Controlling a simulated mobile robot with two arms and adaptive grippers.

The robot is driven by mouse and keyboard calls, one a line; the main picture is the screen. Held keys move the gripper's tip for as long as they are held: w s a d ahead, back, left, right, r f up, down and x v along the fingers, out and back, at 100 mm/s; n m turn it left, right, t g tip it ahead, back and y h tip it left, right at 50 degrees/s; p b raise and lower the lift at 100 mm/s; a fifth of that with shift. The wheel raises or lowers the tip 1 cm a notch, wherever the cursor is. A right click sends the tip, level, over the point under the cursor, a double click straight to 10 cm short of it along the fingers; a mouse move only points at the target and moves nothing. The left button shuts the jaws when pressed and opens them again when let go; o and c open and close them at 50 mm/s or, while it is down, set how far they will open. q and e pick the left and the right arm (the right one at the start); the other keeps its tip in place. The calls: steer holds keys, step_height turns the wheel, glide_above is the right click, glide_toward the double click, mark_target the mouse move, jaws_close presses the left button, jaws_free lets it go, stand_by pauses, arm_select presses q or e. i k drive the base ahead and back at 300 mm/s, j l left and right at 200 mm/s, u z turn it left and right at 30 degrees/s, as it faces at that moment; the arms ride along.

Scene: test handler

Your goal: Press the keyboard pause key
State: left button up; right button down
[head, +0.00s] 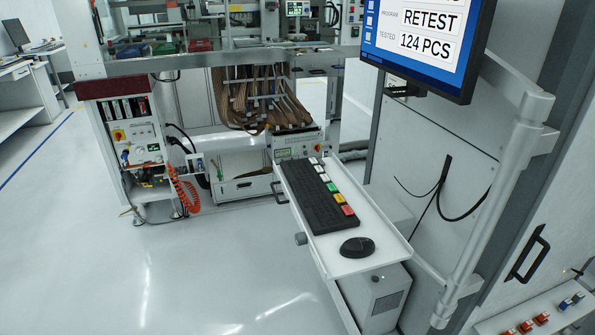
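A black keyboard (307,196) lies on a narrow white pull-out tray (386,238) in the middle of the head view. Along its right edge runs a column of larger coloured keys: white ones at the far end, then a green key (331,187), a yellow key (338,198) and a red key (348,211) nearest me. Their labels are too small to read, so I cannot tell which is the pause key. Neither of my grippers shows in this view. Nothing covers the keyboard.
A black mouse (357,247) lies on the tray's near end. A monitor (424,36) on a white bracket hangs above right, reading "RETEST" and "124 PCS". A grey box (384,296) stands below the tray. A switch panel (545,318) is at bottom right. The floor at left is clear.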

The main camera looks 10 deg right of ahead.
mark_target(340, 199)
steer(key=i+j, duration=0.15)
steer(key=i, duration=0.25)
steer(key=i+j+u, duration=0.15)
steer(key=i, duration=0.3)
